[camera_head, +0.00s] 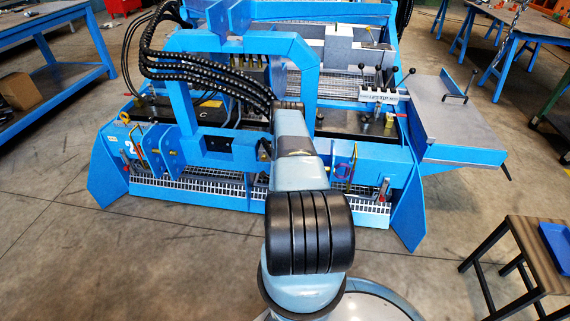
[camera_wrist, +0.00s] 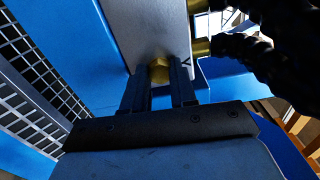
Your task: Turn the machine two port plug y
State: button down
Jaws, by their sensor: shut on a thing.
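In the wrist view my gripper (camera_wrist: 160,82) is shut on a brass hex-shaped plug (camera_wrist: 159,68), one finger on each side of it. The plug sits on a light grey metal plate (camera_wrist: 145,25) with a dark letter, which looks like Y, just right of it. The blue machine (camera_head: 135,182), with a white 2 at its left end, fills the middle of the head view. My arm reaches over its near side there and hides my gripper and the plug.
In the wrist view black hoses (camera_wrist: 245,48) with brass fittings (camera_wrist: 200,46) run close on the right. A white grid (camera_wrist: 38,70) lies left. In the head view a blue workbench (camera_head: 50,98) stands left and a stool (camera_head: 520,250) front right. The floor front left is clear.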

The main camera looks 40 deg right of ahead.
jog(key=shift+s+a+f, duration=0.15)
jog(key=shift+f, duration=0.1)
jog(key=c, duration=1.1)
grip_release()
jog(key=shift+o, duration=1)
jog(key=shift+r, duration=0.1)
jog(key=v, duration=1.3)
jog(key=shift+a, duration=0.3)
jog(key=shift+s, duration=0.1)
